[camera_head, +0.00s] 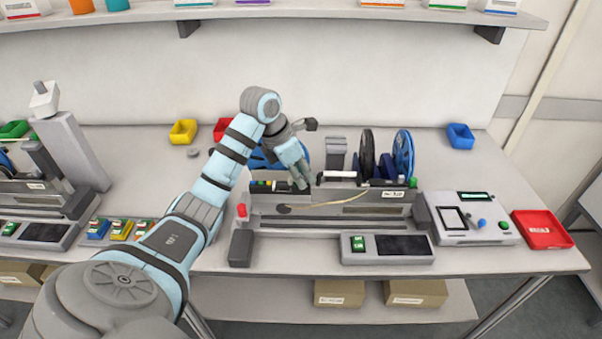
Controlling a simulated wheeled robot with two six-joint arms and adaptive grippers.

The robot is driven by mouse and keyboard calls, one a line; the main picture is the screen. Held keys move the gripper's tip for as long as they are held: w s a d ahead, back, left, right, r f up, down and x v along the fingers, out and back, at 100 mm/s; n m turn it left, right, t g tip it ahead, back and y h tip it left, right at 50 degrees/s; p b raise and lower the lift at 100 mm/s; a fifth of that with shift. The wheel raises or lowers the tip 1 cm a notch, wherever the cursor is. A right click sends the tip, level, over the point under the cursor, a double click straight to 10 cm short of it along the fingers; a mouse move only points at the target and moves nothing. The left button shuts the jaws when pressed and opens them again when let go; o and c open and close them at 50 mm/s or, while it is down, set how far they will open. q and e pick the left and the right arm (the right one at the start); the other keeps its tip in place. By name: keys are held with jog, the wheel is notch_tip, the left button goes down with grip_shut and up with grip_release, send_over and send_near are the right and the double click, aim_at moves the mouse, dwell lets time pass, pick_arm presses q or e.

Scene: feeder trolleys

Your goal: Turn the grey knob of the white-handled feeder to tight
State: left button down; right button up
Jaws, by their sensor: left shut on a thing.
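The white-handled feeder lies in the long grey trolley unit (330,222) on the table, and its white handle (338,174) shows along the top. My left gripper (302,184) reaches down from above, just left of the white handle. Its fingers are shut on the grey knob at that end of the feeder. The knob is hidden behind the fingers, so its setting cannot be read. My right gripper is out of view.
A grey control box (470,222) and a red tray (542,230) are to the right. A red-tipped post (241,211) rises at the unit's left. A shelf (300,12) runs above.

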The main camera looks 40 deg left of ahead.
pick_arm(q)
jog(key=shift+m, duration=0.4)
jog(key=shift+w+a+m+g+h+p, duration=0.15)
jog(key=shift+m+g+h, duration=0.3)
jog(key=shift+m, duration=0.85)
jog(key=shift+s+m+g+h+p, duration=0.1)
jog(key=shift+m+g+h+p, duration=0.25)
jog(key=shift+m, duration=0.95)
jog(key=c, duration=1.5)
grip_release()
jog(key=shift+r, duration=0.1)
